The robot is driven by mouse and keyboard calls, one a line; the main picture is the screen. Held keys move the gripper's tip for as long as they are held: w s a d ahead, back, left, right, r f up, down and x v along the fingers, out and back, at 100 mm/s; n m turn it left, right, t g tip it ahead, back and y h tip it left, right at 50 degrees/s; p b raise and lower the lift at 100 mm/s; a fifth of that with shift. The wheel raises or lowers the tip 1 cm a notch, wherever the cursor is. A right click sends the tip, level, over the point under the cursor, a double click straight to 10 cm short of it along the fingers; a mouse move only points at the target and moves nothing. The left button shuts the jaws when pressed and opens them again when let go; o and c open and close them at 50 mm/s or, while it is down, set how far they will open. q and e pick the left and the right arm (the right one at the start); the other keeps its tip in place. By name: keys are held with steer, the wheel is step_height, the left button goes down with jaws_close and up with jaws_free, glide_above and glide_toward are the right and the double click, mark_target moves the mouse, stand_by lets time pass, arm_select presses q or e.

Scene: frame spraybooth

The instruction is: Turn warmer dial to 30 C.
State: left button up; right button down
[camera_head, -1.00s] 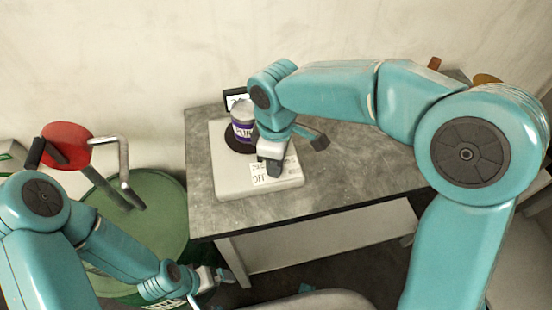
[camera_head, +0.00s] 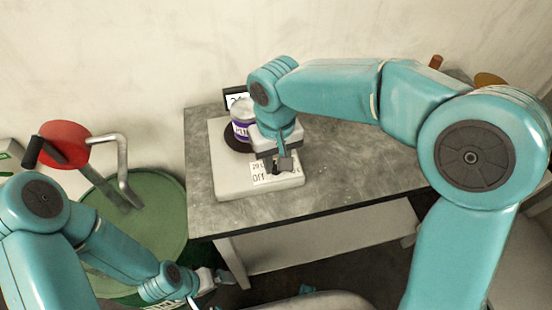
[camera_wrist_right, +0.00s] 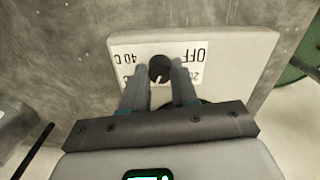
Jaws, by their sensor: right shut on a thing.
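The warmer (camera_head: 228,181) is a pale flat box on the grey table. In the right wrist view, its dark round dial (camera_wrist_right: 160,66) sits on a white label (camera_wrist_right: 124,52), seen upside down, with OFF and 40 C legible. A small pale mark shows on the dial's lower side there. My right gripper (camera_head: 281,167) is shut on the dial, one finger on each side in the right wrist view. A white and purple can (camera_head: 241,125) stands on the warmer's dark round plate, partly behind my wrist. My left gripper (camera_head: 222,276) hangs low beside the table; its jaws are unclear.
A small black-framed display (camera_head: 235,96) stands behind the can, mostly hidden, its reading unclear. A green drum (camera_head: 165,205) with a red-headed crank device (camera_head: 66,143) stands left of the table (camera_head: 340,185). The tabletop right of the warmer is clear.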

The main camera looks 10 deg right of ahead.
steer(key=m, duration=0.5)
steer(key=shift+w+r+b, duration=0.15)
steer(key=shift+r+b, duration=0.05)
steer(key=shift+b, duration=0.1)
stand_by(0.4)
steer(key=c, duration=1.1)
jaws_free()
steer(key=shift+o, duration=1.2)
steer(key=shift+f, duration=0.1)
step_height(320, 180, up, 16)
steer(key=p, duration=0.2)
steer(key=shift+r, duration=0.2)
steer(key=shift+p, duration=0.3)
